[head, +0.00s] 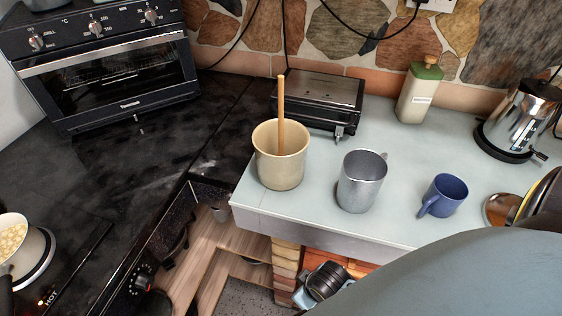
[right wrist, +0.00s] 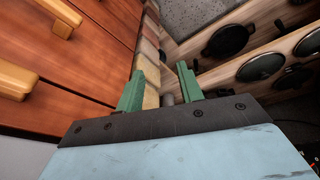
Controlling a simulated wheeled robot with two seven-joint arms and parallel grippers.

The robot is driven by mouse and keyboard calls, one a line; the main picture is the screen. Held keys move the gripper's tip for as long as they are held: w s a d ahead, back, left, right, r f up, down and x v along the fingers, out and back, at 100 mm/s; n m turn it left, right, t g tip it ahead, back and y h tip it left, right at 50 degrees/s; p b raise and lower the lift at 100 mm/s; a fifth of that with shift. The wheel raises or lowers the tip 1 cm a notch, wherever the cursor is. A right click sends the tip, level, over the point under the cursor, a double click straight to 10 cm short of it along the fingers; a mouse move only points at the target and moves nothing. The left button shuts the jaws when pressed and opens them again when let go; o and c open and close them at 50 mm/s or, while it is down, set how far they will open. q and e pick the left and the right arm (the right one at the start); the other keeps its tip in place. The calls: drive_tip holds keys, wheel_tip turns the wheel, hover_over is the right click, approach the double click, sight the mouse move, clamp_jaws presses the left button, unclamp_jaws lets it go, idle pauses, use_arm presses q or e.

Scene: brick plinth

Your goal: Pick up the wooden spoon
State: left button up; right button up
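The wooden spoon (head: 281,115) stands upright in a beige pot (head: 279,168) near the left end of the grey counter in the head view. Only its handle shows; its lower end is hidden inside the pot. My right gripper (right wrist: 160,86) shows in the right wrist view with its two green fingers apart and nothing between them. It faces drawers and the floor area, and neither spoon nor pot is in that view. My left gripper is in neither view.
A metal mug (head: 361,183) stands right of the pot, then a blue mug (head: 445,195). A black toaster (head: 318,100) is behind the pot. A green-topped bottle (head: 419,93) and a kettle (head: 516,120) stand farther right. Wooden drawers (right wrist: 95,50) are close to my right gripper.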

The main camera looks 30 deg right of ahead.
wheel_tip(320, 180, up, 18)
drive_tip(key=w+r+t, duration=0.1)
drive_tip(key=w+t, duration=0.1)
drive_tip(key=w, duration=0.1)
drive_tip(key=w+a+r+n+t+y, duration=0.1)
drive_tip(key=w+a+r+n+t, duration=0.25)
drive_tip(key=w+r, duration=0.4)
drive_tip(key=w+a+r+n+t+y, duration=0.1)
drive_tip(key=w+a+r+n+t, duration=0.1)
drive_tip(key=w+r+n+t, duration=0.5)
drive_tip(key=w+a+r+n+t+y, duration=0.2)
drive_tip(key=w+r, duration=0.4)
drive_tip(key=r, duration=0.3)
drive_tip(key=a+r+n+g+y, duration=0.2)
drive_tip(key=a+r+n+y, duration=0.95)
drive_tip(key=n, duration=0.65)
drive_tip(key=s+a+r+n+g+y, duration=0.35)
drive_tip(key=n+g+y, duration=0.25)
drive_tip(key=n+g, duration=0.7)
drive_tip(key=n+g+h, duration=0.3)
drive_tip(key=n+h, duration=1.5)
drive_tip(key=h, duration=0.4)
hover_over(281, 74)
drive_tip(key=shift+a+f, duration=0.15)
drive_tip(key=shift+f, duration=0.1)
wheel_tip(281, 74, down, 7)
drive_tip(key=shift+r, duration=0.1)
wheel_tip(281, 74, down, 6)
drive_tip(key=shift+d+p, duration=0.2)
drive_tip(key=shift+p, duration=0.25)
